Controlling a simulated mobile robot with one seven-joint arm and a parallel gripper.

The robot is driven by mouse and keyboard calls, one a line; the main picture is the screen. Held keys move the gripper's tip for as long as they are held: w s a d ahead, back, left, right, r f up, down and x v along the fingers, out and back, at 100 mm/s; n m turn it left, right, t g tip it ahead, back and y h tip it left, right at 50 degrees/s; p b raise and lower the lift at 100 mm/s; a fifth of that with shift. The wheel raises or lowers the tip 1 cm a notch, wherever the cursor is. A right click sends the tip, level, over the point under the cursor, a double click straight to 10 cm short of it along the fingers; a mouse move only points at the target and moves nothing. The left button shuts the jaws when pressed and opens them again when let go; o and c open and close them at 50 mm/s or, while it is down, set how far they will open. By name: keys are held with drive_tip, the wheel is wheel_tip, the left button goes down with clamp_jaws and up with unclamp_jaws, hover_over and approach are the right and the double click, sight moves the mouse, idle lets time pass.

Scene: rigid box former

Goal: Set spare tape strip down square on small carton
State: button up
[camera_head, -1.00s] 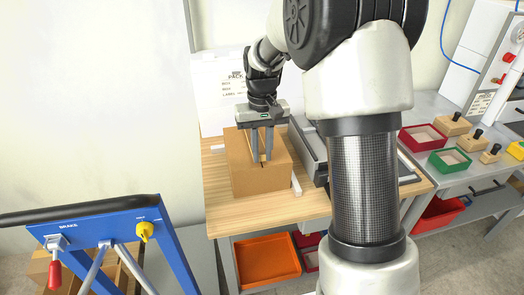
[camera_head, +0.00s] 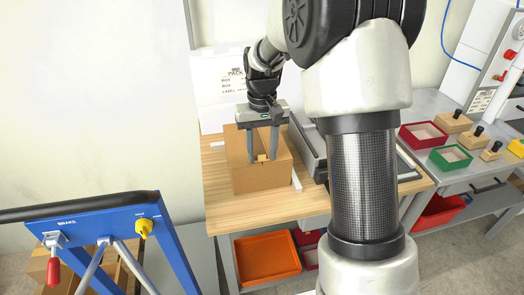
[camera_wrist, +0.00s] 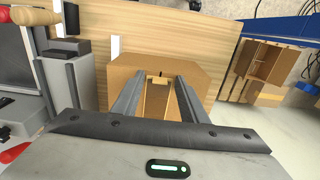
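My gripper (camera_head: 263,160) is over the carton top, fingers apart and pointing down. I see a gap between each finger and the strip. The near part of the strip is hidden by my gripper body.
A white strip (camera_head: 296,182) lies on the table right of the carton. A grey machine (camera_head: 308,150) stands close on the right. A blue frame (camera_head: 105,228) is at front left. Red and green trays are on the right bench. Bare table (camera_head: 265,208) lies in front.

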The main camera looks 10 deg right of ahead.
wheel_tip(320, 180, up, 18)
drive_tip(key=p, duration=0.2)
drive_tip(key=shift+f, duration=0.25)
idle(0.5)
